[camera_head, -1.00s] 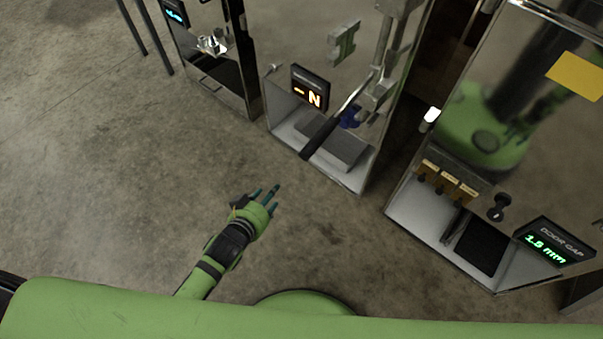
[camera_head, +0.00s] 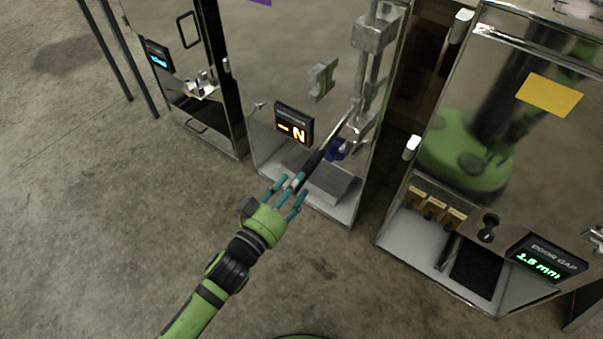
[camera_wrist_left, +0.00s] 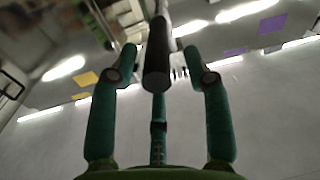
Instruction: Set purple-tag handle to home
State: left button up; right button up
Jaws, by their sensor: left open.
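On that same door is a handle (camera_head: 313,161), a metal lever with a black grip slanting down toward me. My left gripper (camera_head: 286,184) is open, its teal fingers around the lower end of the black grip. In the left wrist view the black grip (camera_wrist_left: 157,62) points at the palm between the spread fingers, which do not appear closed on it. My right gripper is not in view.
A display reading "- N" (camera_head: 294,126) and a small blue part (camera_head: 335,149) are near the handle. A left trailer (camera_head: 205,114) stands beyond. Concrete floor (camera_head: 120,215) is clear.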

pick_arm(q)
jog(key=shift+x, duration=2)
grip_shut()
jog(key=shift+a, duration=0.1)
